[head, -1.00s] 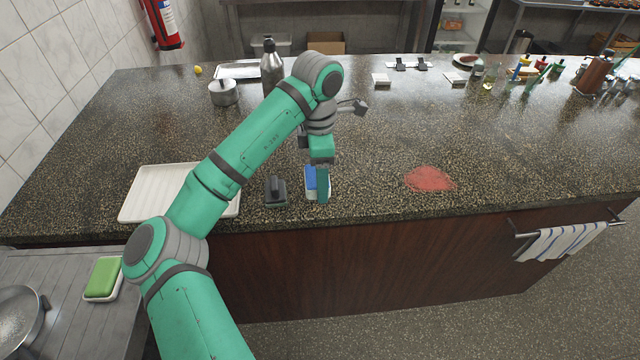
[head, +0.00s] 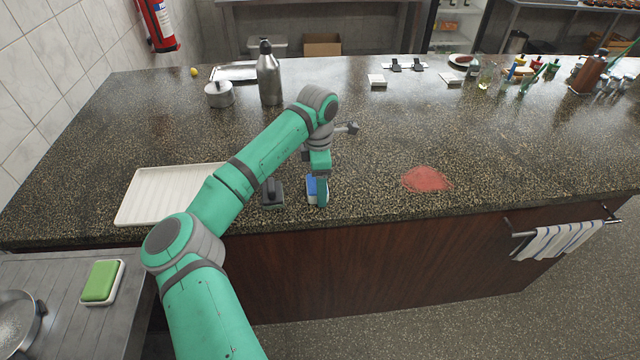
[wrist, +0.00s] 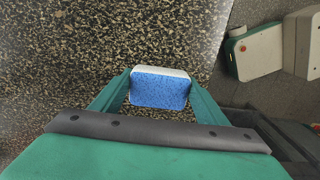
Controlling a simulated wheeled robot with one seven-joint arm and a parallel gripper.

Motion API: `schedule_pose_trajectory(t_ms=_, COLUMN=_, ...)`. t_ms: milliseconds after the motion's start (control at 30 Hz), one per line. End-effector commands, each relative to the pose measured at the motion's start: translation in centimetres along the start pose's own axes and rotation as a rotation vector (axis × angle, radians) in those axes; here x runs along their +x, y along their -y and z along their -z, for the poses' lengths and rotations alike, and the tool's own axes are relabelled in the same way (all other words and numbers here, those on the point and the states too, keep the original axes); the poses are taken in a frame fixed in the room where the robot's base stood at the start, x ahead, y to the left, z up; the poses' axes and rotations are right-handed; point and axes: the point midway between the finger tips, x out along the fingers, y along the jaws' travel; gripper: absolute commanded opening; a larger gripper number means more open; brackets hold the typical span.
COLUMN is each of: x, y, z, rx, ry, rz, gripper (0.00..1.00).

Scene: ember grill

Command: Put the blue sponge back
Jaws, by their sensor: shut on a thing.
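The blue sponge (head: 312,188) is at the front of the speckled counter, right of a dark grey block with a handle. A white edge shows along it; I cannot tell whether this is part of the sponge or a dish under it. My gripper (head: 318,193) points down and is shut on the sponge. In the wrist view the blue sponge (wrist: 160,90) sits between the two green fingers of my gripper (wrist: 159,92), its blue face towards the camera. The sponge is low, at or just above the counter; any gap is too small to tell.
The dark grey block (head: 272,193) stands close left of the sponge. A white ribbed tray (head: 150,195) lies further left. A green sponge (head: 101,281) lies on a white dish on the lower side table. A red patch (head: 427,179) marks the counter to the right. A steel bottle (head: 269,80) stands behind.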

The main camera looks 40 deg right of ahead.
Motion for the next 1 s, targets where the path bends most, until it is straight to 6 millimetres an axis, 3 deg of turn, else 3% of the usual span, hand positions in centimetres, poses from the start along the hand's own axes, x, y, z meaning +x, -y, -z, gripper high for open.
schedule_pose_trajectory(t_ms=267, x=0.3, y=0.0, z=0.0, rx=0.000, ry=0.001, rz=0.001, gripper=0.44)
schedule_pose_trajectory(t_ms=300, x=0.3, y=0.0, z=0.0, rx=0.000, ry=0.001, rz=0.001, gripper=0.73)
schedule_pose_trajectory(t_ms=367, x=0.3, y=0.0, z=0.0, rx=0.000, ry=0.001, rz=0.001, gripper=0.87)
schedule_pose_trajectory(t_ms=767, x=-0.2, y=0.0, z=0.0, rx=0.000, ry=-0.001, rz=-0.001, gripper=0.87)
schedule_pose_trajectory(t_ms=1000, x=-3.9, y=0.0, z=-0.1, rx=0.000, ry=0.002, rz=-0.001, gripper=0.87)
